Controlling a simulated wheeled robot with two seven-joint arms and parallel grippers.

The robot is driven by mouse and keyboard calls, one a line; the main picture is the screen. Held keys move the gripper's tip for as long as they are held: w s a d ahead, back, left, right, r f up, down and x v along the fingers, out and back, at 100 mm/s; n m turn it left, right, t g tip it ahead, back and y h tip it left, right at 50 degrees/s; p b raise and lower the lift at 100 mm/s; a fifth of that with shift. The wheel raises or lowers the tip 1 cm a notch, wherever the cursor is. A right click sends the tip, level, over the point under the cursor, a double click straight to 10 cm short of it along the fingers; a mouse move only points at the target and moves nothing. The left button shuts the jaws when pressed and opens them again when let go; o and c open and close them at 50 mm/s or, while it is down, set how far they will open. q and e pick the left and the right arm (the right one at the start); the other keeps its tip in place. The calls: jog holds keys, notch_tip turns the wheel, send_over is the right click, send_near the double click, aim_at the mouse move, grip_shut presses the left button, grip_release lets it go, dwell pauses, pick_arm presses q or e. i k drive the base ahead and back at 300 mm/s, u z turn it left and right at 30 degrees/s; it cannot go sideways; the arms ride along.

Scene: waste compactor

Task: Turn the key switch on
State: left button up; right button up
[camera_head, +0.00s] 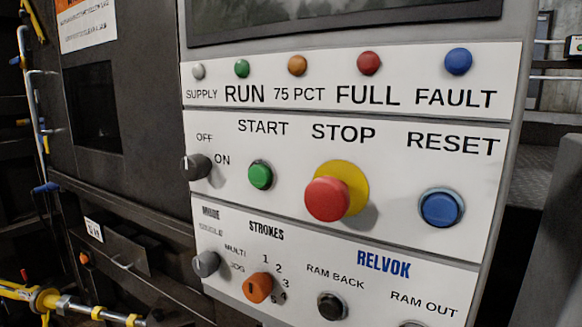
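The key switch (195,167) is a dark grey knob at the left edge of the white control panel (290,200). OFF is printed above it and ON to its right. A short pale mark shows on its front face; it looks about upright, but it is too small to tell the set position surely. No key can be made out in it. Neither of my grippers is in view, and nothing touches the switch.
A green START button (260,175), a red STOP button (327,199) on a yellow collar and a blue RESET button (440,208) stand right of the switch. Below are a grey knob (206,263), an orange knob (257,288) and a black button (331,306).

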aim_at(195, 167)
jog(key=z, duration=3.1)
jog(key=k, duration=1.25)
jog(key=u, duration=2.1)
